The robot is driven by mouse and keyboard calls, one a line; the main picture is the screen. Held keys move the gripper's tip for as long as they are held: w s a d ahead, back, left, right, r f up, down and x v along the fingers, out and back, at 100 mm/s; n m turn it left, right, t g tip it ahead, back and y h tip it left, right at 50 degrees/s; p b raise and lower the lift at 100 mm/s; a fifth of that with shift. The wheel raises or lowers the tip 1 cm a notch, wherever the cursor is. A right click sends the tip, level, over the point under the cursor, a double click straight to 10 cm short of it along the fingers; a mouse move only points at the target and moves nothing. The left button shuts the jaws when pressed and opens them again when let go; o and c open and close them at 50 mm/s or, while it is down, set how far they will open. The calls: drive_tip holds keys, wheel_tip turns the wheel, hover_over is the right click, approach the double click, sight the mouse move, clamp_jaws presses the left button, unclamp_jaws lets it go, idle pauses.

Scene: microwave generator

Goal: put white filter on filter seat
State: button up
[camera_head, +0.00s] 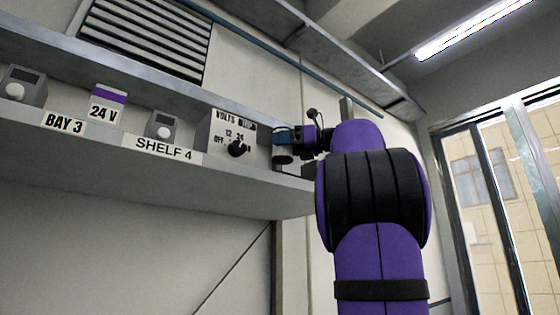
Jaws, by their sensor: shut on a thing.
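My gripper (286,139) is at the right end of the shelf, just right of the voltage panel. It is shut on a small pale cylinder, apparently the white filter (283,158), whose lower part shows beneath the bluish fingers. The filter looks roughly upright. I cannot tell whether its underside touches anything. The filter seat cannot be made out; my gripper and arm cover much of that end of the shelf.
The shelf (60,160) carries a panel (225,134) marked VOLTS with a black knob (238,148), two grey boxes (22,88) (162,126) and a purple-white 24 V box (107,104). A wall vent (145,40) is above. Windows stand at the right.

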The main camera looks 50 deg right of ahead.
sight(282, 164)
drive_tip(key=shift+w+d+f, duration=0.15)
drive_tip(key=shift+w+d, duration=0.45)
drive_tip(key=shift+w, duration=0.35)
drive_tip(key=shift+s+f, duration=0.1)
drive_tip(key=shift+f, duration=1.6)
drive_tip(key=o, duration=0.9)
drive_tip(key=shift+f, duration=0.1)
drive_tip(key=shift+o, duration=0.2)
drive_tip(key=shift+s+d, duration=0.1)
drive_tip(key=v, duration=1.1)
drive_tip(key=shift+s, duration=0.3)
